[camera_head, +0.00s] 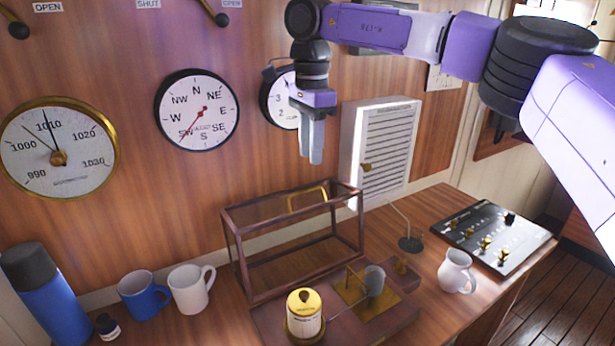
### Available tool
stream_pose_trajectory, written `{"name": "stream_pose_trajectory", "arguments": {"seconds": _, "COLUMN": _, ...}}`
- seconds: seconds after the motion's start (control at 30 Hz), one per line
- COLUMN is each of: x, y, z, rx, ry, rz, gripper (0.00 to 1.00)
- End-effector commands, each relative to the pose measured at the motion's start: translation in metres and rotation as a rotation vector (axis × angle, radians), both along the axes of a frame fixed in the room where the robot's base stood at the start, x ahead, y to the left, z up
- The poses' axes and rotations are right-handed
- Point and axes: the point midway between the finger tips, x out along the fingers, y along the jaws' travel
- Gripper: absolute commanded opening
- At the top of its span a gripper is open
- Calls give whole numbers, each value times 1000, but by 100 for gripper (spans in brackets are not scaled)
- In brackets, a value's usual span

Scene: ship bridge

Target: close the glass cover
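The glass cover (301,215) is a clear box with a dark reddish-brown frame. It stands tipped back along the rear of a dark wooden base (268,318), on the wall side of the table. A brass handle (307,196) shows at its far upper side. The base in front is uncovered and carries a brass-topped white cylinder (304,314) and a brass mechanism with a grey drum (374,280). My gripper (316,160) hangs fingers-down above the cover's handle, apart from it. Nothing shows between the fingers; the angle hides whether they are parted.
A blue mug (143,295), white mug (190,290), small ink bottle (108,326) and blue flask (45,298) stand left. A small black-based stand (410,243), white jug (456,271) and control panel (492,238) are right. Wall gauges and a louvred cabinet (382,148) are behind.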

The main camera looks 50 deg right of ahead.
Motion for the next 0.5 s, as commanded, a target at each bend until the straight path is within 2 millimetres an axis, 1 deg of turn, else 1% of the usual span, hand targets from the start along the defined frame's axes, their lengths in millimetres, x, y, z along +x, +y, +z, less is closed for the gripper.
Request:
{"name": "stream_pose_trajectory", "arguments": {"seconds": 0.17, "x": -1, "y": 1, "z": -11, "rx": 4, "ry": 5, "rz": 23, "gripper": 30}}
{"name": "stream_pose_trajectory", "arguments": {"seconds": 0.5, "x": 0, "y": 2, "z": -61, "rx": 6, "ry": 4, "rz": 23, "gripper": 30}}
